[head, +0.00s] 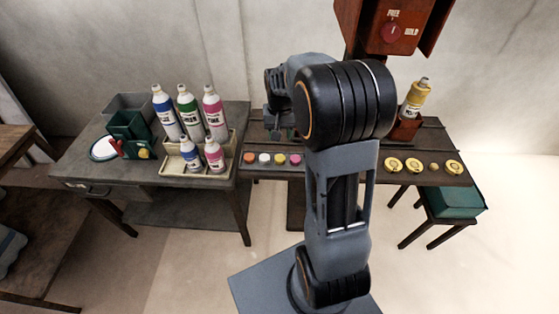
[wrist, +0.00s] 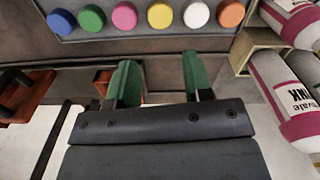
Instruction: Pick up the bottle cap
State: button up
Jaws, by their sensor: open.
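Several round bottle caps lie in a row on a dark strip of the bench. In the wrist view they are blue (wrist: 62,22), green (wrist: 92,17), pink (wrist: 124,15), yellow (wrist: 160,14), white (wrist: 196,14) and orange (wrist: 231,13). In the head view I see orange (head: 249,157), white (head: 264,158), yellow (head: 280,159) and pink (head: 295,160) caps; my arm hides the others. My gripper (wrist: 160,75) is open and empty, its green-padded fingers apart, below the yellow cap in the wrist picture. In the head view my arm partly covers the gripper (head: 279,128).
Ink bottles (head: 190,111) stand in and behind a crate (head: 172,163) left of the caps. A red box (head: 384,22) hangs above the bench.

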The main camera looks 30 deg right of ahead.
aim_at(280, 158)
notch_tip(280, 158, down, 11)
jog(key=shift+f, duration=0.2)
dwell(0.5)
jog(key=c, duration=0.5)
jog(key=shift+r, duration=0.1)
